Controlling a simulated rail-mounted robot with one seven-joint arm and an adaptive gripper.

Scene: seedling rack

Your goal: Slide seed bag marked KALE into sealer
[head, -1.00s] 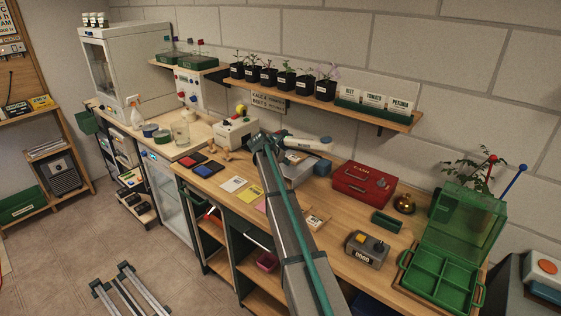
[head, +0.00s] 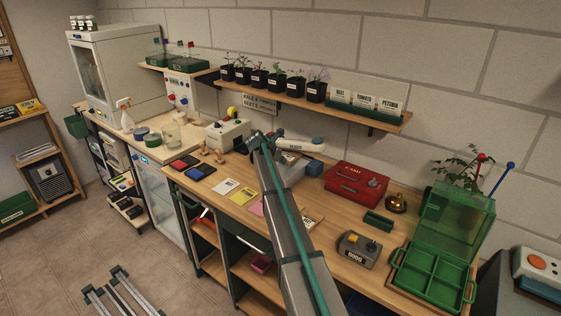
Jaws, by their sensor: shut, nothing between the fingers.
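No bag with a readable KALE label shows in the head view.
A red cash box (head: 355,184), a grey device (head: 356,250) and an open green compartment box (head: 432,276) stand on the right. Potted seedlings and a green tray of labelled packets (head: 366,104) stand on the wall shelf (head: 385,122).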

